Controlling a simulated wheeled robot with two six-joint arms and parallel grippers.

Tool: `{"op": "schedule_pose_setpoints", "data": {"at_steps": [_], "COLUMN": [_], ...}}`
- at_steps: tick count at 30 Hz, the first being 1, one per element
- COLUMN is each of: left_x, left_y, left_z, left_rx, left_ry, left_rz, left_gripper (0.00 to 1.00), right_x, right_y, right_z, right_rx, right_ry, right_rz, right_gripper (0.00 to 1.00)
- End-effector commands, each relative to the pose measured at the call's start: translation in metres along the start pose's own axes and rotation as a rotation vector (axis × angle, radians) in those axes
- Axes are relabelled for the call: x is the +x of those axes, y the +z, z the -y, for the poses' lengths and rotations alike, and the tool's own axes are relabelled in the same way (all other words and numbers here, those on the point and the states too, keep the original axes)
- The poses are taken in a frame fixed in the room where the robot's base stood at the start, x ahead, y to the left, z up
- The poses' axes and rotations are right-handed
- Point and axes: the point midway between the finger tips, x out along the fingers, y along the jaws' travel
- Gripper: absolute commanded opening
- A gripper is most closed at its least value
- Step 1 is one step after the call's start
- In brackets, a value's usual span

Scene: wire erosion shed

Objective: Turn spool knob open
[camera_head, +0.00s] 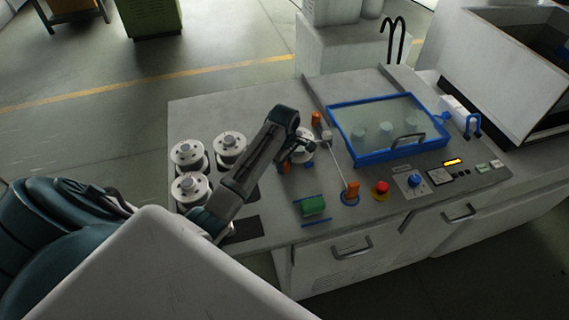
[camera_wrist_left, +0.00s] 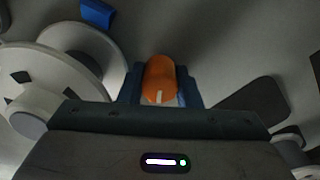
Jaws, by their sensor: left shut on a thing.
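The spool knob is orange with a white mark. In the left wrist view the knob (camera_wrist_left: 159,78) sits between the dark blue fingers of my left gripper (camera_wrist_left: 161,88), which is shut on it. Its white mark points toward the bottom of that view. In the head view my left gripper (camera_head: 286,162) is down at the bench beside a white spool (camera_head: 304,153) and mostly hides the knob. The spool also shows at the left of the wrist view (camera_wrist_left: 52,82). My right gripper is not in view.
Several white spools (camera_head: 187,153) stand on the bench's left side. A blue-framed clear cover (camera_head: 372,153) is shut at the right. A green block (camera_head: 313,205), another orange knob (camera_head: 353,188), and a red button (camera_head: 381,187) are near the front edge.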

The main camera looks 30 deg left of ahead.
Motion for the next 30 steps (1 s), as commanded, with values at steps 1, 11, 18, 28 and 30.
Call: {"op": "schedule_pose_setpoints", "data": {"at_steps": [1,11,18,28,30], "left_x": [-0.0003,-0.0003,-0.0002,-0.0002,-0.0002], "left_y": [-0.0003,-0.0004,-0.0004,-0.0004,-0.0004], "left_z": [-0.0005,-0.0004,-0.0004,-0.0003,-0.0003], "left_rx": [-0.022,-0.104,-0.111,-0.11,-0.11], "left_ry": [0.002,0.001,0.001,0.001,0.001], "left_rz": [-0.001,-0.002,-0.002,-0.001,-0.001], "left_gripper": [0.08,0.07,0.08,0.52,0.52], "right_x": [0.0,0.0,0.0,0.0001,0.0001], "right_y": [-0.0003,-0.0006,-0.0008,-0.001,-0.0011], "right_z": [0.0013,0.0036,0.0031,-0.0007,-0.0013], "right_rx": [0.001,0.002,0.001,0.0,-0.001], "right_ry": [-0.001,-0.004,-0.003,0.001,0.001], "right_rz": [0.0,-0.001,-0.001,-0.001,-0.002], "right_gripper": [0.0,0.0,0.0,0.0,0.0]}}
